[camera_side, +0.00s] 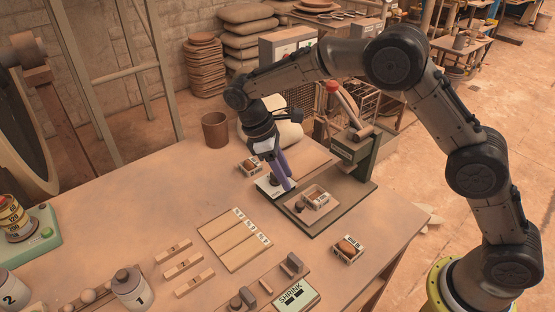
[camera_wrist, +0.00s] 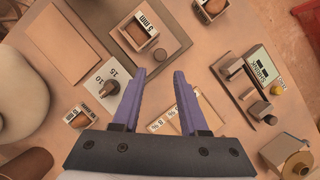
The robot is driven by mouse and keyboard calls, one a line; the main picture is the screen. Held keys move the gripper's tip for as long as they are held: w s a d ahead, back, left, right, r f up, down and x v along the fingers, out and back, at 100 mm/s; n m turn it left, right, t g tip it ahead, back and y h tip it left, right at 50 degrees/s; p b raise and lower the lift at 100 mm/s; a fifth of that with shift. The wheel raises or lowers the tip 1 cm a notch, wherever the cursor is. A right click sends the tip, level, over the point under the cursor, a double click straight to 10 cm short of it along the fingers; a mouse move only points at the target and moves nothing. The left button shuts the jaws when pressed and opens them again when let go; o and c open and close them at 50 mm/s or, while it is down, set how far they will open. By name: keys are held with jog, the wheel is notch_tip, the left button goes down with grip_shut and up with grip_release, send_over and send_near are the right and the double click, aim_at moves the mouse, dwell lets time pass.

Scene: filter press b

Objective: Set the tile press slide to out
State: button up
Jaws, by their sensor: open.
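The tile press (camera_side: 358,148) is a dark green frame with a red-balled lever (camera_side: 334,88) on a green-edged base at the table's back right. In the wrist view my gripper (camera_wrist: 165,73) straddles nothing.
A small clay box (camera_side: 250,167) lies left of the press and another (camera_side: 347,249) in front of it. A board with wooden strips (camera_side: 235,240), a block labelled SHRINK (camera_side: 295,297) and a brown cup (camera_side: 215,130) share the table. Bare table lies at left centre.

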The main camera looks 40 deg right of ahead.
jog(key=v, duration=0.4)
jog(key=shift+w+a+r, duration=0.1)
jog(key=shift+r, duration=0.25)
jog(key=s+d+r+m+t+y, duration=0.1)
jog(key=s+d+r+m+t, duration=0.1)
jog(key=s+d+r, duration=0.55)
jog(key=s+d+r+m+t+y, duration=0.1)
jog(key=s+d+r+t, duration=0.3)
jog(key=r, duration=0.6)
jog(key=s+m, duration=0.3)
jog(key=s, duration=0.9)
jog(key=s+f+m+t+y, duration=0.1)
jog(key=s+f+m+t, duration=0.1)
jog(key=s+f, duration=0.3)
jog(key=shift+s+d+f+m+t, duration=0.25)
jog(key=shift+f+m+t, duration=0.2)
jog(key=shift+f, duration=1.1)
